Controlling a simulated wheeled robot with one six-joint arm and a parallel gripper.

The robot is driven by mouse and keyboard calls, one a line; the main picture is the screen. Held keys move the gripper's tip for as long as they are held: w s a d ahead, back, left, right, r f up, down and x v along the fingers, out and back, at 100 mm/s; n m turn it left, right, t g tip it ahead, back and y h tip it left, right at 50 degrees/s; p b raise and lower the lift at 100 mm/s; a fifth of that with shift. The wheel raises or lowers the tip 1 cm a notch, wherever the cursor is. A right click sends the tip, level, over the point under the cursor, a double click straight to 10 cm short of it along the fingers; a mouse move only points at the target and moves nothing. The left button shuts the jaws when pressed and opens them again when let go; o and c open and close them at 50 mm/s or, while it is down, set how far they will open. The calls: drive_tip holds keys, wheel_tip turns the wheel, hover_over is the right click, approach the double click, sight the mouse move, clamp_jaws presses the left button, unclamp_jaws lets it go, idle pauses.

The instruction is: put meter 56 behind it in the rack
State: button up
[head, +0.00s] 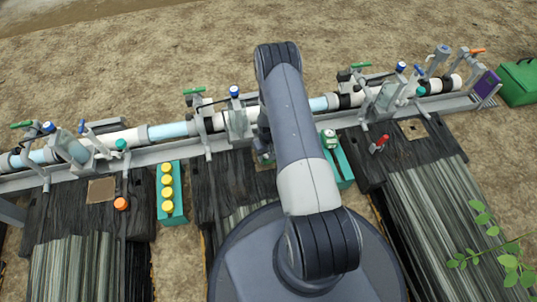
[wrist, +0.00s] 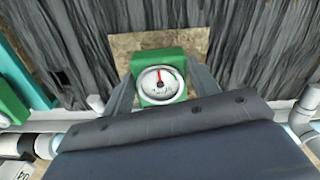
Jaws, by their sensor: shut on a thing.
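A green meter (wrist: 158,62) with a round white dial and a red needle sits between the two grey fingers of my gripper (wrist: 162,84) in the wrist view. The gripper is shut on it. I cannot read a number on the meter. In the head view my arm hides the gripper and most of this meter. A teal rack (head: 346,170) stands just right of my arm. A green meter with a white dial (head: 330,138) is at its far end. Part of a teal rack also shows at the left of the wrist view (wrist: 20,82).
A white and light-blue pipe line (head: 170,131) with valves and clamps runs across the far side. Another teal rack (head: 179,207) holds several yellow-capped things. Dark slatted slabs (head: 440,200) lie in front. A tan square (wrist: 125,42) lies beneath the held meter. A red-handled thing (head: 380,143) stands at right.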

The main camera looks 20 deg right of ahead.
drive_tip(key=shift+r+p, duration=2.8)
drive_tip(key=shift+r, duration=2.6)
drive_tip(key=shift+w, duration=0.1)
